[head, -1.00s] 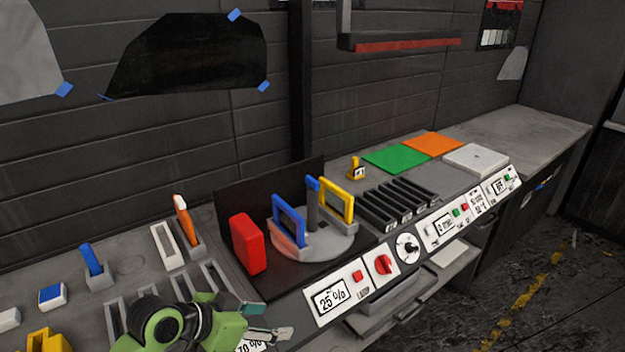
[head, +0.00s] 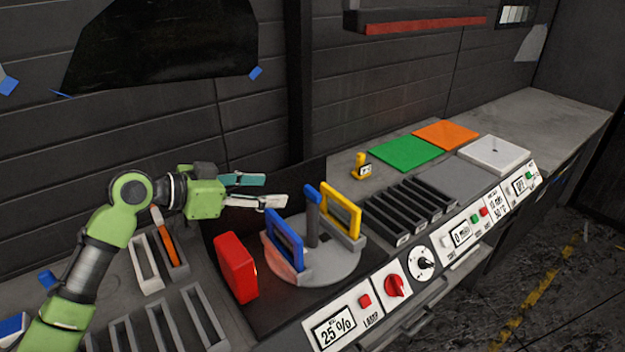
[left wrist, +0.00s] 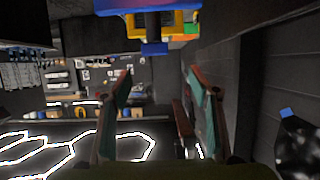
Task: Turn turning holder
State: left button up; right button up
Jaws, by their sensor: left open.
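The turning holder is a round grey disc (head: 330,268) on a dark base, with a dark post with a blue top (head: 312,200) at its middle. A blue frame (head: 284,243) stands on its left side and a yellow frame (head: 343,212) on its right side. My left gripper (head: 278,190) is open and empty, above and behind the blue frame, left of the post. In the left wrist view its two fingers (left wrist: 158,105) are apart, with the blue top (left wrist: 154,48) beyond them at the upper middle. My right gripper is not in view.
A red block (head: 236,268) stands left of the disc. A dark upright panel (head: 303,172) is behind it. Black slots (head: 408,208), a small yellow item (head: 362,167) and a control panel (head: 395,284) with knobs lie to the right and front.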

aim_at(311, 190)
pick_arm(q)
jog(key=p+x, duration=0.1)
jog(key=x, duration=0.2)
jog(key=p+x, duration=0.1)
jog(key=x, duration=0.2)
jog(key=p+x, duration=0.1)
jog(key=x, duration=0.1)
jog(key=shift+s+d+r, duration=0.15)
jog(key=shift+d, duration=0.55)
jog(key=p+x, duration=0.1)
jog(key=x, duration=0.2)
jog(key=shift+d, duration=0.2)
jog(key=shift+w+d+f, duration=0.1)
jog(key=shift+w+f, duration=0.15)
grip_shut()
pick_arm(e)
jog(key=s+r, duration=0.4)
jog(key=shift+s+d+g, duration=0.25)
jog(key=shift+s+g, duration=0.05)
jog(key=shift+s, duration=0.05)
